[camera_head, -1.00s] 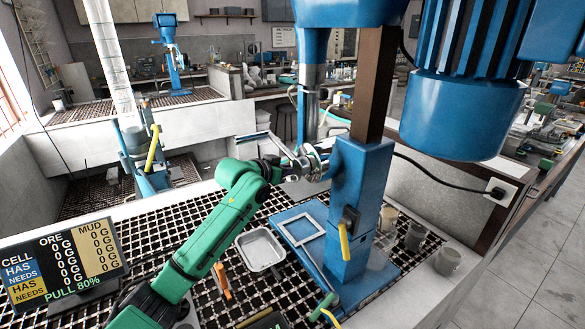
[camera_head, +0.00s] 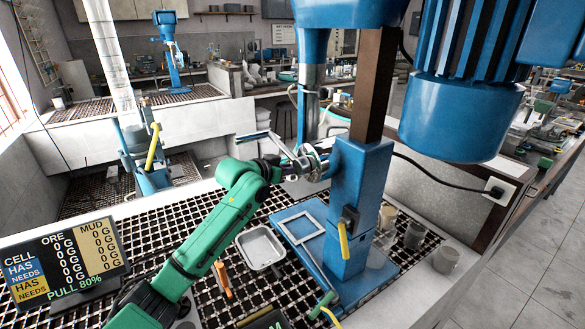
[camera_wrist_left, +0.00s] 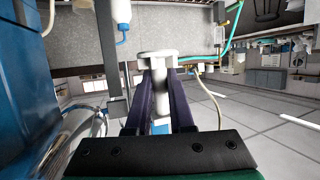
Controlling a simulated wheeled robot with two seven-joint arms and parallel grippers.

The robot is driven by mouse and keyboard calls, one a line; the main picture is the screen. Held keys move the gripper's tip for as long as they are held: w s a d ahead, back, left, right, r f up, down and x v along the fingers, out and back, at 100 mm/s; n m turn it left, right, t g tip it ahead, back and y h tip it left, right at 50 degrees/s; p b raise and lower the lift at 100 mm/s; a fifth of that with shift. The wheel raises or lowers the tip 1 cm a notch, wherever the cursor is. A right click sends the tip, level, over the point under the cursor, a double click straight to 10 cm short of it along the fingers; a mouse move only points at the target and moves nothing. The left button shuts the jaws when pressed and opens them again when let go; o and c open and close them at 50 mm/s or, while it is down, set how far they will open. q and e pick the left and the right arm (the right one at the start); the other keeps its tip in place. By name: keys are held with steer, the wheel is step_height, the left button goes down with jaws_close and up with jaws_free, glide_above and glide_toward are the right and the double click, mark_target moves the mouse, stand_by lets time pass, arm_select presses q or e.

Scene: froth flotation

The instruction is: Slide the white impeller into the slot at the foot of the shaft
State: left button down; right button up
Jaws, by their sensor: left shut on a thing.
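The white impeller (camera_wrist_left: 158,62) shows in the left wrist view as a pale piece with a wide head and a stem. My left gripper (camera_wrist_left: 160,82) is shut on it, with a dark finger on either side of the stem. In the head view my left gripper (camera_head: 318,162) is beside the blue column, below the silver shaft housing (camera_head: 313,72) of the machine. The impeller is hard to make out there. The slot at the shaft's foot cannot be made out, and I cannot tell whether the impeller touches it. My right gripper is not in view.
The blue column (camera_head: 357,195) stands close to the right of my gripper. A metal tray (camera_head: 261,249) and an orange-handled tool (camera_head: 222,279) lie on the grating. Several cups (camera_head: 414,236) stand right of the column. A display (camera_head: 62,262) stands at left.

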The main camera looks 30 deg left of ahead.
arm_select(q)
steer(key=shift+r, duration=0.1)
steer(key=shift+p, duration=0.4)
steer(key=shift+w+d+p, duration=0.15)
steer(key=shift+w+d, duration=0.3)
steer(key=shift+w, duration=0.3)
steer(key=shift+w+d+p, duration=0.2)
steer(key=shift+w+d, duration=0.2)
steer(key=shift+w, duration=0.35)
steer(key=shift+w+d+p, duration=0.15)
steer(key=shift+w+d, duration=0.3)
steer(key=shift+w, duration=0.3)
steer(key=c, duration=0.7)
jaws_free()
steer(key=shift+s, duration=0.1)
